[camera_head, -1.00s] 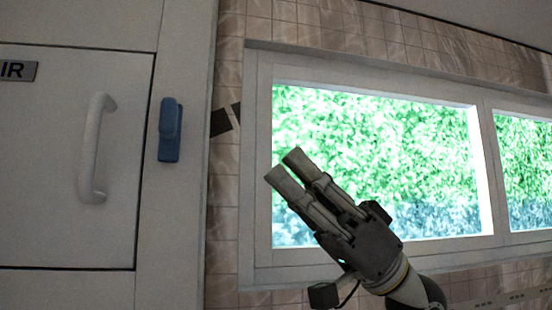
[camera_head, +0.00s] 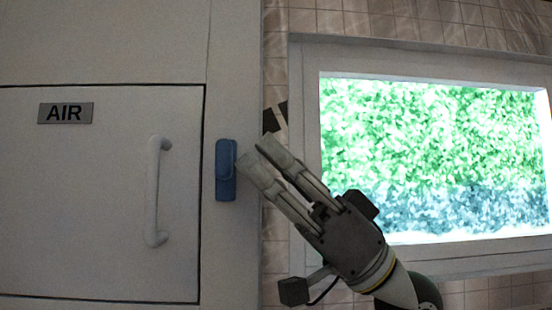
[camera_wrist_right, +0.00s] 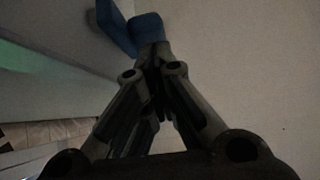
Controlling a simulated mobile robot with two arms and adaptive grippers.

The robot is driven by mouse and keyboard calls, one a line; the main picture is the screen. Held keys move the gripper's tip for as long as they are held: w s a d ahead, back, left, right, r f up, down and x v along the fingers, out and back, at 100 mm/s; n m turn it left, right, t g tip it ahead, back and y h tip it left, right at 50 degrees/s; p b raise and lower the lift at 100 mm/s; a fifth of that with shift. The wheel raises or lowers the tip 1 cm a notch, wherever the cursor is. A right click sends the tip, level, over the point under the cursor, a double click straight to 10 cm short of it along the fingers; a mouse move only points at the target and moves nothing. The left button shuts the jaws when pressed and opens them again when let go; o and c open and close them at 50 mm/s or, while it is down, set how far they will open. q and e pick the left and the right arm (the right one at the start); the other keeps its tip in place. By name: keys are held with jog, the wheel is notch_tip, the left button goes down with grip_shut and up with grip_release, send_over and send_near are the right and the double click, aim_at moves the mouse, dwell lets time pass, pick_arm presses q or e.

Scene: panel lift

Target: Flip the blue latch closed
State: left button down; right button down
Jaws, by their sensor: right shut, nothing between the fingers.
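The blue latch (camera_head: 225,172) is mounted upright on the pale cabinet frame, just right of the panel door's edge. The pale panel door (camera_head: 90,220) is marked AIR and lies flush in its frame. My right gripper (camera_head: 259,153) is shut and empty, with its fingertips close to the right side of the latch. In the right wrist view the latch (camera_wrist_right: 118,27) shows just beyond the fingertips (camera_wrist_right: 155,50); I cannot tell whether they touch it. My left gripper is not in view.
A white handle (camera_head: 154,190) stands out from the door, left of the latch. The AIR label (camera_head: 66,113) is at the door's upper left. A bright window (camera_head: 430,160) in a tiled wall fills the right side, behind my right arm.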

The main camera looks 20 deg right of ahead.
aim_at(233, 142)
jog(key=shift+w+a+r+b, duration=0.1)
jog(key=shift+a+r+b, duration=0.3)
jog(key=shift+b, duration=0.35)
dwell(0.5)
jog(key=shift+w+a+r+h, duration=0.15)
jog(key=shift+a+r+h, duration=0.1)
jog(key=shift+r+h, duration=0.35)
jog(key=shift+a+r+g+h, duration=0.2)
jog(key=shift+g+h, duration=0.2)
jog(key=shift+h, duration=0.6)
jog(key=shift+w+a+r, duration=0.1)
jog(key=shift+w+a, duration=0.1)
jog(key=shift+a, duration=0.45)
jog(key=shift+w+a+r, duration=0.1)
jog(key=shift+w+a, duration=0.1)
jog(key=shift+a, duration=0.4)
jog(key=shift+a+h+p, duration=0.25)
jog(key=shift+h+p, duration=0.1)
jog(key=shift+h, duration=0.25)
jog(key=shift+w+a, duration=0.1)
jog(key=shift+a, duration=0.15)
